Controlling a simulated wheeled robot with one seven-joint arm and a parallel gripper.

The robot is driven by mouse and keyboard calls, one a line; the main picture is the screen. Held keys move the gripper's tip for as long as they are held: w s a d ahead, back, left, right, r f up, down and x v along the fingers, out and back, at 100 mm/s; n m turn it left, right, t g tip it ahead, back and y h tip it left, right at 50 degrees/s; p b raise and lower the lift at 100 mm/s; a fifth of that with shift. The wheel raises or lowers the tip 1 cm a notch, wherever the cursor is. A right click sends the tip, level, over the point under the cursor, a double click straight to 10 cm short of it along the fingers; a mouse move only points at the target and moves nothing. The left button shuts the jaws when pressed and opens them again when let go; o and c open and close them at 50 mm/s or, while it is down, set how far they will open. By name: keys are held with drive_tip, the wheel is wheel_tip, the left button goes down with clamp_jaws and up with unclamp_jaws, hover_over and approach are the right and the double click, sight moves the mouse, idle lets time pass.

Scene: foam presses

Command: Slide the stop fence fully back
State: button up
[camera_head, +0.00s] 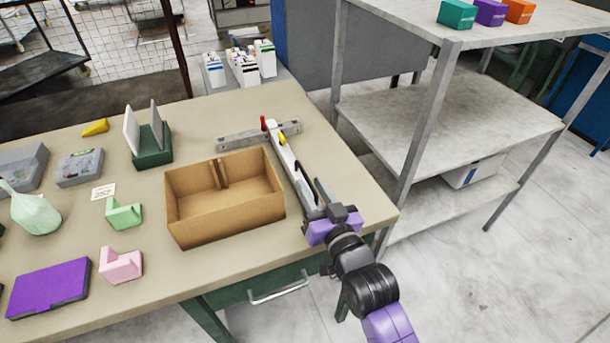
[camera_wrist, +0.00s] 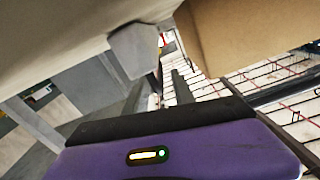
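A long pale-grey rail (camera_head: 288,165) lies on the table beside the cardboard box. A grey crossbar (camera_head: 237,138), which looks like the stop fence, sits across the rail's far end. A red knob (camera_head: 263,122) and a yellow piece (camera_head: 282,140) stand near where they meet. My gripper (camera_head: 316,186) is at the rail's near end, well short of the crossbar. Its two dark fingers look apart, with nothing clearly held. In the wrist view a grey block (camera_wrist: 135,50), possibly the rail's end, shows close to the fingers (camera_wrist: 160,88); contact cannot be told.
The open cardboard box (camera_head: 222,200) stands just left of the rail and shows in the wrist view (camera_wrist: 240,35). A green holder with upright plates (camera_head: 152,148) stands farther left. White cartons (camera_head: 243,66) stand behind. A metal shelf unit (camera_head: 430,110) rises to the right.

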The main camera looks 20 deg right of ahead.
sight(298, 163)
drive_tip(key=shift+w, duration=1.9)
clamp_jaws()
